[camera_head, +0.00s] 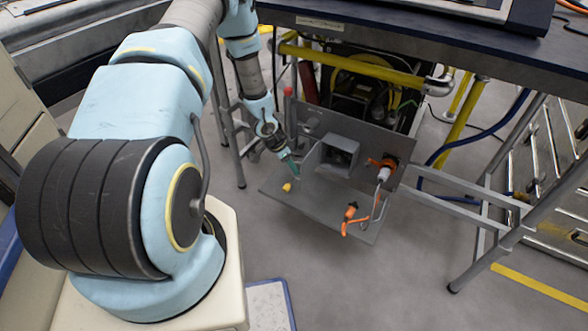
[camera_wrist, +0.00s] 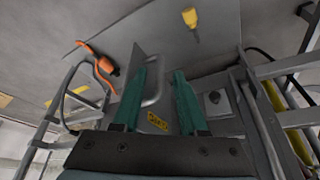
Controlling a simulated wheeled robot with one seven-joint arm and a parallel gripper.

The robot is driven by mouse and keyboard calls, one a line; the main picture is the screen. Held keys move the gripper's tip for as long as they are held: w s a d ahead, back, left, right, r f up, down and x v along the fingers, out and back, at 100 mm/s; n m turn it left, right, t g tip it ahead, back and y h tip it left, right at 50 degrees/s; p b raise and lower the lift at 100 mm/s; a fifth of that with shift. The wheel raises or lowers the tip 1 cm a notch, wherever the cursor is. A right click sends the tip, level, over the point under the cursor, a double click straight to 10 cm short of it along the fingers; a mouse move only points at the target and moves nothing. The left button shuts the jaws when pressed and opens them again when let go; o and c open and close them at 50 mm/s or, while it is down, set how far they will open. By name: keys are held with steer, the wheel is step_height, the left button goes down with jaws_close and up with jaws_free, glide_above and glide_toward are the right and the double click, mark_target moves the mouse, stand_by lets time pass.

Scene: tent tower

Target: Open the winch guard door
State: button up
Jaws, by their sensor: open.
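A grey metal panel with a pale bar handle (camera_wrist: 153,88) and a yellow warning label (camera_wrist: 157,122) shows in the wrist view; it appears to be the winch guard door. In the head view a grey box-shaped guard (camera_head: 338,153) stands on a grey plate under the table. My gripper (camera_head: 290,166) is just left of this box, its teal fingers pointing down. In the wrist view the fingers (camera_wrist: 166,66) are apart, with the handle seen between them. I cannot tell whether they touch it. The door looks shut, but its edges are partly hidden.
A yellow-handled item (camera_head: 287,187) lies on the grey plate (camera_head: 325,212). Orange connectors (camera_head: 350,212) with cables are to the right. Yellow rails (camera_head: 350,62) and the dark tabletop (camera_head: 430,42) are above and behind. Table legs flank the spot. The floor in front is clear.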

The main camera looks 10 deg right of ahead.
steer(key=v, duration=0.8)
steer(key=shift+a+r, duration=0.1)
steer(key=s+a+r+n+t+y+p, duration=0.15)
steer(key=a+r, duration=0.25)
steer(key=r, duration=0.4)
steer(key=a+r+n+y+p, duration=0.1)
steer(key=a+r+n+p, duration=0.15)
steer(key=a+r, duration=0.35)
steer(key=a+r+n+y+p, duration=0.1)
steer(key=a+r+n, duration=0.2)
steer(key=r, duration=0.6)
steer(key=s+a+r+n+p, duration=0.2)
steer(key=s+r+n, duration=0.1)
steer(key=s+r, duration=0.3)
steer(key=s+a+r+n+g+p, duration=0.1)
steer(key=s+a+r+n, duration=0.1)
steer(key=s+r+n, duration=0.2)
step_height(320, 180, up, 3)
steer(key=s, duration=0.3)
steer(key=shift+a+p, duration=0.3)
steer(key=shift+p, duration=0.1)
steer(key=shift+w+r+y, duration=0.1)
steer(key=shift+r+y, duration=0.05)
steer(key=shift+y, duration=0.1)
